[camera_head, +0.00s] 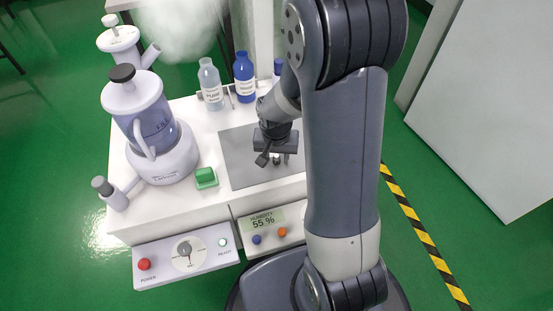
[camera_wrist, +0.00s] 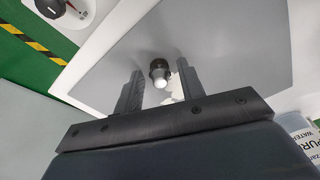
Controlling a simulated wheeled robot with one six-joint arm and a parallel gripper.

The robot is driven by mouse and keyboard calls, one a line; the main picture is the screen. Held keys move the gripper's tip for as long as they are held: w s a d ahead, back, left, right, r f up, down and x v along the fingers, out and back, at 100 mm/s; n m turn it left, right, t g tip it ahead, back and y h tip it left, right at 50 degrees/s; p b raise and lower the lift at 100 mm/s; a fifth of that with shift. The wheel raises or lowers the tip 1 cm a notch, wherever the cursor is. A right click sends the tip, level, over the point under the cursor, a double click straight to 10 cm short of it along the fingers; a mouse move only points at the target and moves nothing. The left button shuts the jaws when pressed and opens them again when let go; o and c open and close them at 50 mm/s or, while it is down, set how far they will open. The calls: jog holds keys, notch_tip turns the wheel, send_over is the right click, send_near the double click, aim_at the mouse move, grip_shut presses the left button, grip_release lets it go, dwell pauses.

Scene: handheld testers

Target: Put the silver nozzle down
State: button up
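The nozzle (camera_wrist: 160,72) is a small piece with a dark collar and a bright silver-white tip. In the wrist view it is on the grey mat (camera_wrist: 235,60), between my two fingers, with a visible gap on each side. My gripper (camera_wrist: 160,75) is open and does not appear to grip it. In the head view my gripper (camera_head: 272,157) is low over the grey mat (camera_head: 240,168), and it mostly hides the nozzle there.
A humidifier with a blue tank (camera_head: 150,125) and a green block (camera_head: 206,177) stand left of the mat. A clear bottle (camera_head: 210,88) and a blue bottle (camera_head: 244,78) stand behind it. A control panel with a dial (camera_head: 187,253) and a humidity display (camera_head: 265,220) are in front.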

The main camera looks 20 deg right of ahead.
grip_shut()
notch_tip(320, 180, up, 10)
jog(key=p, duration=0.4)
jog(key=w+n, duration=0.4)
jog(key=w, duration=0.3)
notch_tip(320, 180, up, 16)
jog(key=p, duration=2.5)
send_over(276, 156)
jog(key=w, duration=0.5)
jog(key=shift+s+r+y, duration=0.1)
jog(key=shift+y, duration=0.2)
